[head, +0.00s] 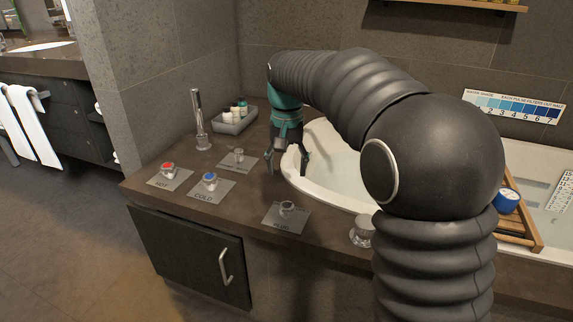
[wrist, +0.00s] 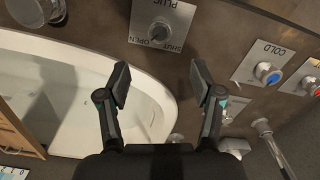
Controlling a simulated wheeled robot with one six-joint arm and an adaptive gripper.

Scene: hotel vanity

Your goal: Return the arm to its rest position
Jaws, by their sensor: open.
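My gripper (head: 287,161) hangs from my bent black arm, pointing down over the vanity counter beside the left rim of the white tub. Its two fingers are apart with nothing between them. In the wrist view my gripper (wrist: 160,88) is also open and empty. The plug knob (head: 287,208) on its grey plate is in front of it in the head view, apart from the fingers. It also shows beyond the fingertips in the wrist view (wrist: 159,32).
The red hot knob (head: 168,168) and blue cold knob (head: 209,178) stand left on the counter. A faucet (head: 198,118) and a tray of bottles (head: 235,122) are behind. The white tub (head: 330,190) lies right, with a wooden rack (head: 530,228) and a blue jar (head: 508,200).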

